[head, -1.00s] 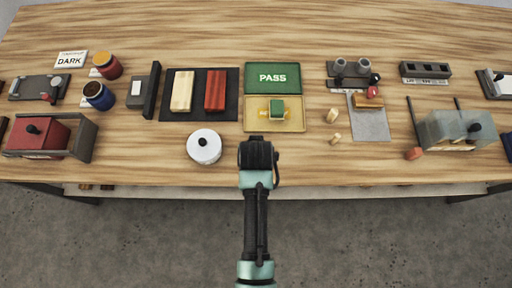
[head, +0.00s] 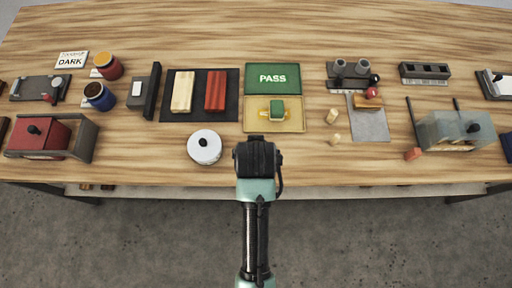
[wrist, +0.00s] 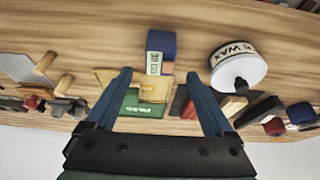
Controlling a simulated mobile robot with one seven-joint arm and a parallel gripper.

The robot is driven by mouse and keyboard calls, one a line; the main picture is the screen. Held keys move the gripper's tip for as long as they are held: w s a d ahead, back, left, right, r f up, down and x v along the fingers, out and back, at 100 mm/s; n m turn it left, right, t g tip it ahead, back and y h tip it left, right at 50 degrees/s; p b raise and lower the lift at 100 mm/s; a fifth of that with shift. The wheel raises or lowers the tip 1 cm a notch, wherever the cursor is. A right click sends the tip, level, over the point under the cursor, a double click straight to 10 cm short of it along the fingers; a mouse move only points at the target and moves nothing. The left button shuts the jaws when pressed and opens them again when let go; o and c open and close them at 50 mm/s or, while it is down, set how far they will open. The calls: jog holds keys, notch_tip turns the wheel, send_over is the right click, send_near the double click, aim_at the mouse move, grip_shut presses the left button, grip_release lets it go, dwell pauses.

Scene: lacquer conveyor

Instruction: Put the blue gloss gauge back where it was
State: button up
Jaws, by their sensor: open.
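The blue gloss gauge (wrist: 161,54) is a blue block with a pale display face in the wrist view. It shows between and beyond my two fingertips, beside the tan tray (wrist: 104,77), and looks clear of both fingers. I cannot make it out in the head view, where my gripper (head: 258,143) covers that part of the table. In the wrist view my gripper (wrist: 158,74) is open and empty, its blue fingers wide apart. The tan tray (head: 252,127) also shows in the head view, below the green PASS panel (head: 272,77).
A green block (head: 277,106) on a yellow base lies in the tray. A white jar (head: 204,147) with a black knob stands left of my gripper. A dark mat (head: 202,114) with pale and red blocks lies behind it. Small wooden pieces (head: 333,116) lie to the right.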

jog(key=w+r+t, duration=0.4)
jog(key=r, duration=0.8)
jog(key=w+r+t, duration=0.4)
jog(key=w+r, duration=0.1)
jog(key=r, duration=0.8)
jog(key=w+r+t, duration=0.4)
jog(key=r, duration=0.8)
jog(key=s+r+t, duration=0.3)
jog(key=s+r, duration=0.1)
jog(key=r, duration=0.6)
jog(key=s+r+t, duration=0.4)
jog(key=r, duration=0.6)
jog(key=s+r+t, duration=0.3)
jog(key=s+r, duration=0.1)
jog(key=r, duration=0.6)
jog(key=shift+r+t, duration=0.25)
jog(key=shift+t, duration=0.15)
